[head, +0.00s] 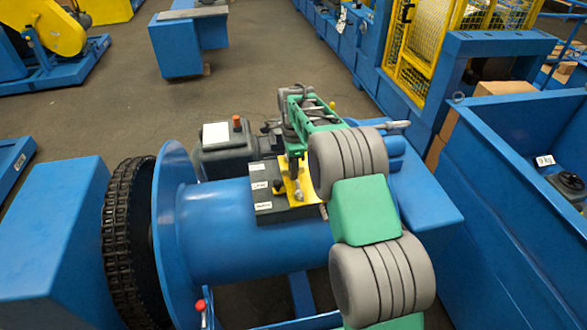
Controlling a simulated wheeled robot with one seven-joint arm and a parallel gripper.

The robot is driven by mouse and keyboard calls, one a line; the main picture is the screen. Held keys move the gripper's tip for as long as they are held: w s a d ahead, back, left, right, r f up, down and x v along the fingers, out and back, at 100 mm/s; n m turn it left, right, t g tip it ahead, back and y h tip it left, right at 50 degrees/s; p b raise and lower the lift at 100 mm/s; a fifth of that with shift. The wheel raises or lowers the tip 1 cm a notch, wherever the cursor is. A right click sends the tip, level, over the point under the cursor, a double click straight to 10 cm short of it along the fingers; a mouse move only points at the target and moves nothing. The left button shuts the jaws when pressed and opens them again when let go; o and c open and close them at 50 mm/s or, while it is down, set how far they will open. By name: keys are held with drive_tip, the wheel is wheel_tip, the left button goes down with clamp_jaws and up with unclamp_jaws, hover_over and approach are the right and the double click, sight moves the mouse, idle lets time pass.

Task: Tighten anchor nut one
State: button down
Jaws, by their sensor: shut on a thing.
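My green and grey arm reaches in from the bottom right over a blue drum (240,235). My gripper (294,166) points down above a dark box (266,192) with white labels, set on top of the drum. The gripper is shut at the upper part of a yellow piece (298,184), which stands at the box's right edge. The fingertips are small and partly covered by my own arm, so the exact hold is hard to see. I cannot pick out anchor nut one; it is too small or hidden.
A black chain wheel (128,240) and a blue flange (176,190) stand at the drum's left end. A grey unit with an orange knob (237,123) sits behind the drum. A blue bin (490,170) is on the right. Open floor (110,110) lies behind.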

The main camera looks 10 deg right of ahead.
drive_tip(key=shift+w+r, duration=0.2)
drive_tip(key=shift+r, duration=0.1)
drive_tip(key=c, duration=1.6)
unclamp_jaws()
drive_tip(key=shift+o, duration=0.4)
drive_tip(key=shift+s+f, duration=0.1)
wheel_tip(320, 180, up, 8)
drive_tip(key=shift+f+b, duration=0.1)
drive_tip(key=shift+b, duration=0.3)
